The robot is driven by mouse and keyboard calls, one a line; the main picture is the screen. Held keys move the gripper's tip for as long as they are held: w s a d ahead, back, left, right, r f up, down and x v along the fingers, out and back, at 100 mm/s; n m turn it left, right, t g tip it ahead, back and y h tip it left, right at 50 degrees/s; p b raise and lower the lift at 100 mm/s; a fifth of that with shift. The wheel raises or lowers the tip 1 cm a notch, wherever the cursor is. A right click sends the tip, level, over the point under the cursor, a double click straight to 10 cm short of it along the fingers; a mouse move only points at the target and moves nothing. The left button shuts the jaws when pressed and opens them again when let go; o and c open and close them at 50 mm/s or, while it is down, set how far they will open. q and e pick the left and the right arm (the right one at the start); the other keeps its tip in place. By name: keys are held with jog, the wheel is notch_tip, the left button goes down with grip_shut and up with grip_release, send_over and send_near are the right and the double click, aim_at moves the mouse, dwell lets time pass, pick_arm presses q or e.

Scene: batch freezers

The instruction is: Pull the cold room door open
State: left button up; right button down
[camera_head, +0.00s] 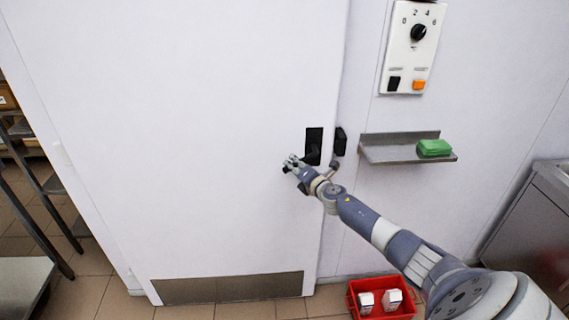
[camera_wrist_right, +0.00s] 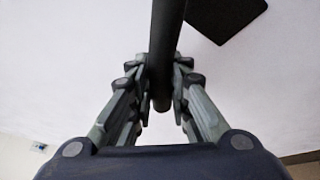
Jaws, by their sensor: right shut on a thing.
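The cold room door (camera_head: 190,130) is a large white panel with a metal kick plate (camera_head: 228,288) along its bottom. It looks shut against the wall at its right edge. A black handle (camera_head: 313,146) sits near that edge. My right gripper (camera_head: 292,164) is at the handle. In the right wrist view, its two fingers (camera_wrist_right: 162,80) are closed on either side of the dark handle bar (camera_wrist_right: 164,45), and a black plate (camera_wrist_right: 228,15) shows behind on the white surface. My left gripper is not in view.
A metal wall shelf (camera_head: 392,153) holds a green block (camera_head: 434,147), below a control panel (camera_head: 412,48) with a dial. A red crate (camera_head: 352,300) with white cartons stands on the floor at the wall. Racks (camera_head: 50,185) stand left; a steel unit (camera_head: 535,220) stands right.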

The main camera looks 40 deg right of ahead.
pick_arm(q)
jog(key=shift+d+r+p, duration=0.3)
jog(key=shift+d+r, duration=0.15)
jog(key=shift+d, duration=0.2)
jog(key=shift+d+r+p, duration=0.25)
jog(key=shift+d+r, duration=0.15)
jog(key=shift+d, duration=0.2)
